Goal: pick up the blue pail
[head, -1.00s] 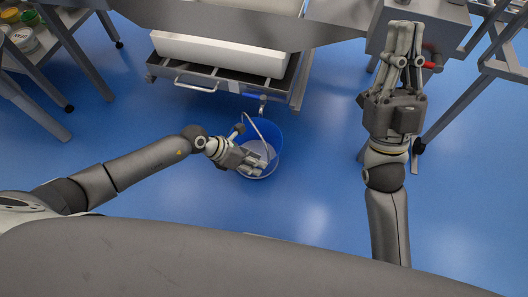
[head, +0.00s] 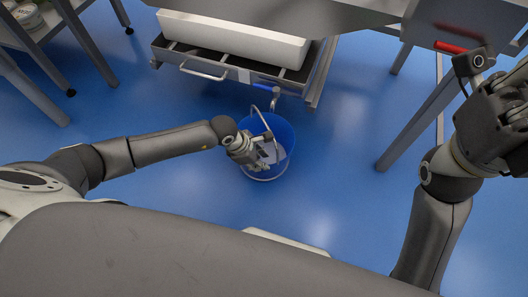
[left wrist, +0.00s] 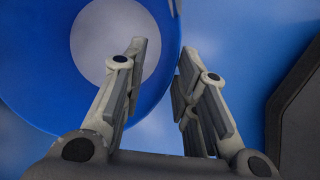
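The blue pail (head: 284,132) stands upright on the floor below the drawer trolley in the head view, its thin handle (head: 256,120) raised. My left gripper (head: 262,156) is at the pail's near left side and hides part of it. In the left wrist view the pail's blue wall (left wrist: 35,70) and pale bottom (left wrist: 105,40) fill the left. The left gripper's fingers (left wrist: 163,58) are apart with nothing between the tips. One finger overlaps the pail and the other appears just outside its rim. My right gripper (head: 508,115) is raised at the right edge, fingers partly cut off.
The grey trolley (head: 235,72) with a white block (head: 232,36) stands just behind the pail, with a tap (head: 275,98) hanging close to its rim. Shelving (head: 85,45) is at the upper left. A table leg (head: 420,122) stands right. Floor between is clear.

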